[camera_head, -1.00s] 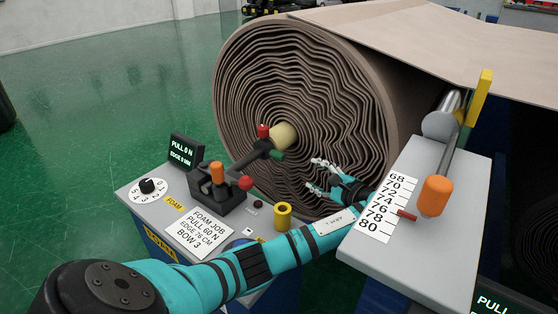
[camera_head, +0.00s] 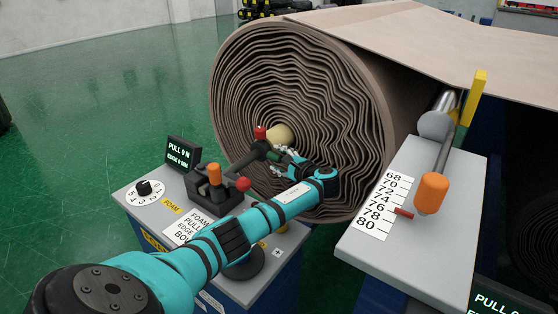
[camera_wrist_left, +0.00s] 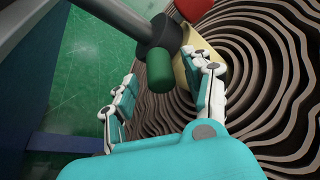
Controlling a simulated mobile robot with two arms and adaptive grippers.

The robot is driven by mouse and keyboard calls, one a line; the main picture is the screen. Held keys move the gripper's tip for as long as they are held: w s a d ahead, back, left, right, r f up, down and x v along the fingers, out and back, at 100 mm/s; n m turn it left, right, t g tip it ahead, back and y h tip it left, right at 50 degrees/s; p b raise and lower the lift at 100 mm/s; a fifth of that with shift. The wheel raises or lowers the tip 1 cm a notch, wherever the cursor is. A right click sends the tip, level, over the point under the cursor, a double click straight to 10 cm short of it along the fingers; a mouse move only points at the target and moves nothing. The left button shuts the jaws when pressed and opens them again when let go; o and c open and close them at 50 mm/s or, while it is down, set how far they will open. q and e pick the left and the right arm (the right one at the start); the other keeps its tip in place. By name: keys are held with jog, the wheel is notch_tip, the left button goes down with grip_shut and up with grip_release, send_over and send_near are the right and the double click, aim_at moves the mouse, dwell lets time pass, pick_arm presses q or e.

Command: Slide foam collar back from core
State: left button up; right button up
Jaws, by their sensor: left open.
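A tan cylinder (camera_head: 280,136) shows at the centre of the large wrapped roll (camera_head: 330,90). I cannot tell core from foam collar in it. A dark grey arm (camera_head: 243,160) with a red knob (camera_head: 261,132) and a green grip (camera_head: 273,156) reaches to it from the console. My left gripper (camera_head: 288,155) is open in front of the roll, just right of the green grip. In the left wrist view, the green grip (camera_wrist_left: 160,70) stands near the fingertips, with the tan cylinder (camera_wrist_left: 207,50) behind. Contact is not clear. My right gripper is not in view.
The console (camera_head: 140,205) carries a dial (camera_head: 147,189), levers with an orange knob (camera_head: 214,170) and a red ball (camera_head: 243,184), and a display (camera_head: 182,152). A grey scale plate (camera_head: 420,230) with an orange handle (camera_head: 432,190) stands right of my arm.

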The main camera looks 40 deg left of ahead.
pick_arm(q)
jog(key=shift+a, duration=0.2)
grip_shut()
dwell(0.3)
